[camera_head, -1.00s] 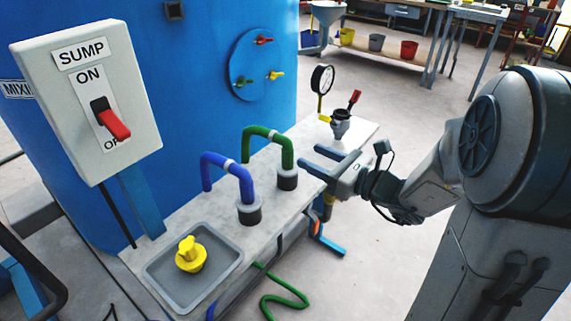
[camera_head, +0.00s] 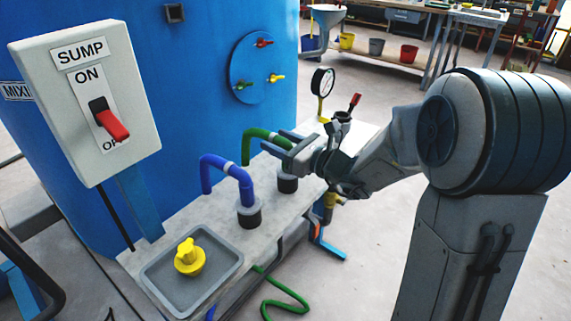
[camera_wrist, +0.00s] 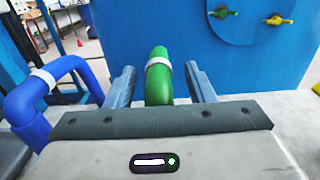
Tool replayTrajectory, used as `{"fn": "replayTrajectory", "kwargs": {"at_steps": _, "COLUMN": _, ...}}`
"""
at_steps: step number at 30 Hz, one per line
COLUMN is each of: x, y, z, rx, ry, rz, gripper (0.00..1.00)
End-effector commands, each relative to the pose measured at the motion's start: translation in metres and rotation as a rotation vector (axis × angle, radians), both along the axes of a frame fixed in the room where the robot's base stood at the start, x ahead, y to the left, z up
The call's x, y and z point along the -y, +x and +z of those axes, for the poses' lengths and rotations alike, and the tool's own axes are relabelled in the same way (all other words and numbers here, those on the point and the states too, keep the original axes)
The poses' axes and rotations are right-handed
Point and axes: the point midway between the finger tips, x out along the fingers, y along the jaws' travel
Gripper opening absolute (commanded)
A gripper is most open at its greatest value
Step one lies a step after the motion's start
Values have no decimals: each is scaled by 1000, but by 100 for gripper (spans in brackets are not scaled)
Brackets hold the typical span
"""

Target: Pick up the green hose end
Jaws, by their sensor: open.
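In the wrist view, the green hose end (camera_wrist: 159,80) stands between the two open fingers (camera_wrist: 160,88), with a gap visible on each side. The lower part of the hose end is hidden behind my gripper's body.
A blue hose (camera_head: 228,168) on its own fitting stands close to the left. A tray (camera_head: 158,282) with a yellow plug (camera_head: 189,257) lies at the bench front. A pressure gauge (camera_head: 322,82) stands behind my gripper. The blue tank (camera_head: 200,90) rises behind the hoses.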

Motion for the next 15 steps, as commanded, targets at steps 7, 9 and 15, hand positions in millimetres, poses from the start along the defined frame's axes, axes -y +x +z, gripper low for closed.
{"fn": "replayTrajectory", "kwargs": {"at_steps": 7, "x": 0, "y": 0, "z": 0, "rx": 0, "ry": 0, "rz": 0, "gripper": 5}}
{"fn": "replayTrajectory", "kwargs": {"at_steps": 9, "x": 0, "y": 0, "z": 0, "rx": 0, "ry": 0, "rz": 0, "gripper": 0}}
{"fn": "replayTrajectory", "kwargs": {"at_steps": 15, "x": 0, "y": 0, "z": 1, "rx": 1, "ry": 0, "rz": 0, "gripper": 0}}
